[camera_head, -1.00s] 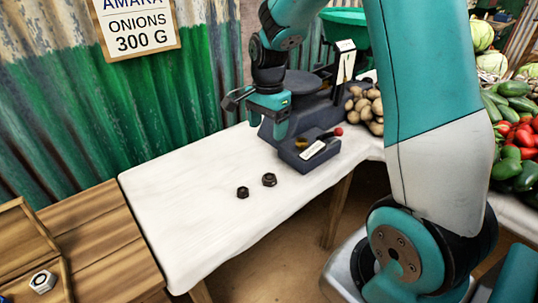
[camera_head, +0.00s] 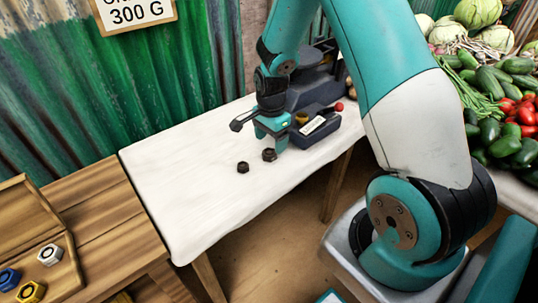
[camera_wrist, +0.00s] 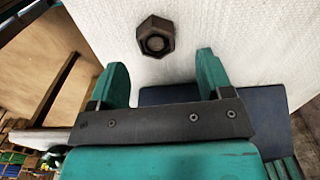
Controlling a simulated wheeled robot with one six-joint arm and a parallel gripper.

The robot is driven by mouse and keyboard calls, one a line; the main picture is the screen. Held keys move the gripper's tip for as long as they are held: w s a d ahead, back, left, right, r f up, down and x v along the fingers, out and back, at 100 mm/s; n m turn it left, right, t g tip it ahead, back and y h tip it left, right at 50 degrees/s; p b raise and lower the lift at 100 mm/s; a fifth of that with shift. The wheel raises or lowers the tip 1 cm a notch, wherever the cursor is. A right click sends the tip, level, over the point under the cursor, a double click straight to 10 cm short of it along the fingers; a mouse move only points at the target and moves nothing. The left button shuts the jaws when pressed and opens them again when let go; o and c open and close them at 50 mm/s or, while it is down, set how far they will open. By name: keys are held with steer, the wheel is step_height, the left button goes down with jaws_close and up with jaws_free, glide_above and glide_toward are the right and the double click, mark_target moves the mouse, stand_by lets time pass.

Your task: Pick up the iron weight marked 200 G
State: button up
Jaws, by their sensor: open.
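Two dark iron hex weights stand on the white-covered table: a larger one (camera_head: 269,155) at the right and a smaller one (camera_head: 242,167) to its left. No marking on either is readable. My gripper (camera_head: 272,141) is open and empty, low over the table close by the larger weight. In the wrist view one iron weight (camera_wrist: 155,37) lies on the white cloth just beyond the two spread fingertips (camera_wrist: 162,68), roughly between their lines. Nothing is between the fingers.
A dark scale tray (camera_head: 318,128) with a brass-coloured piece and a red knob sits just right of my gripper. A wooden tray (camera_head: 70,270) at the lower left holds white, blue and yellow hex weights. The white cloth (camera_head: 185,185) left of the iron weights is clear.

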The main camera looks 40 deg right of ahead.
mark_target(271, 150)
step_height(271, 150, down, 4)
steer(key=shift+s+r, duration=0.1)
steer(key=shift+s, duration=0.05)
steer(key=c, duration=1)
steer(key=shift+c, duration=0.7)
steer(key=shift+r, duration=0.1)
